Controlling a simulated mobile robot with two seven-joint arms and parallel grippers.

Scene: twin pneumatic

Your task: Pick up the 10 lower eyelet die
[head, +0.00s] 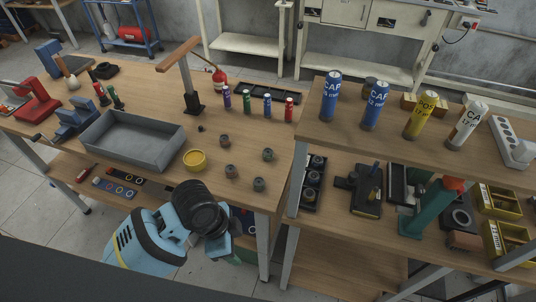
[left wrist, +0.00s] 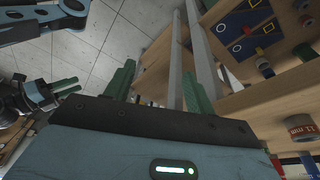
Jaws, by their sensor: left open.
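Several small dark grey cylindrical dies stand on the left workbench, right of the grey tray: one near the back (head: 224,140), one at right (head: 267,154), one at left (head: 232,171) and one near the front edge (head: 259,184). Their size marks are too small to read, so I cannot tell which is the 10 lower eyelet die. My left gripper is low in front of the bench edge, mostly hidden behind its own wrist in the head view. In the left wrist view its green fingers (left wrist: 158,75) stand apart with nothing between them. Another gripper's green fingers (left wrist: 66,87) show at left, presumably my right.
The grey tray (head: 105,124) and a yellow round dish (head: 195,160) are on the left bench, with colored bottles behind. Blue, yellow and white labelled cylinders (head: 420,115) stand on the right bench. A green press (head: 430,210) is on its lower shelf. Bench legs stand close to my left gripper.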

